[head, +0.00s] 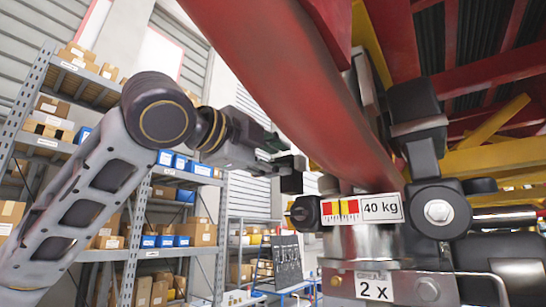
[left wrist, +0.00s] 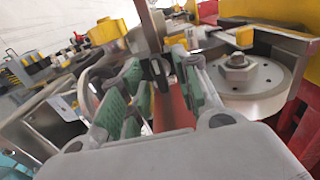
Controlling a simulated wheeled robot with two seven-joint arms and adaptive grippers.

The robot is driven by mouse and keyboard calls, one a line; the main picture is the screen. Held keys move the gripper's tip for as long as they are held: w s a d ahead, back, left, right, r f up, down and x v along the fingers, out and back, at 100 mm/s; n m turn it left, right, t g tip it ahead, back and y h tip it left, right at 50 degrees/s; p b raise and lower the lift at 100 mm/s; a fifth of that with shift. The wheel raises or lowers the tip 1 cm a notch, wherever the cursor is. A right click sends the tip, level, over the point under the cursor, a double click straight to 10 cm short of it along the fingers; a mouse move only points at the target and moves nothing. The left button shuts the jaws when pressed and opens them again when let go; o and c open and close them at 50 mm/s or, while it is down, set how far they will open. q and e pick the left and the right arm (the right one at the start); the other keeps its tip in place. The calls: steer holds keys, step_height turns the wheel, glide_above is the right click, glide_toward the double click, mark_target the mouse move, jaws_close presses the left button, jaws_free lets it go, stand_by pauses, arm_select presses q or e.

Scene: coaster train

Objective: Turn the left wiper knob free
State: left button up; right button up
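The black wiper knob (head: 305,212) sticks out to the left of the silver cylinder, beside the 40 kg label in the head view. My left gripper (head: 291,168) is above and slightly left of the knob, apart from it, below the red beam. In the left wrist view its green-padded fingers (left wrist: 165,88) stand apart, with a gap between them. A small dark part shows beyond that gap; I cannot tell whether it is the knob. My right gripper is in neither view.
A large red beam (head: 305,85) slants close above my left gripper. The silver cylinder (head: 362,245) and a bolted round black part (head: 438,212) stand to the right. Shelves with boxes (head: 180,235) are in the background. Open space lies left of the knob.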

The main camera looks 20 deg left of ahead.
arm_select(q)
jaws_close()
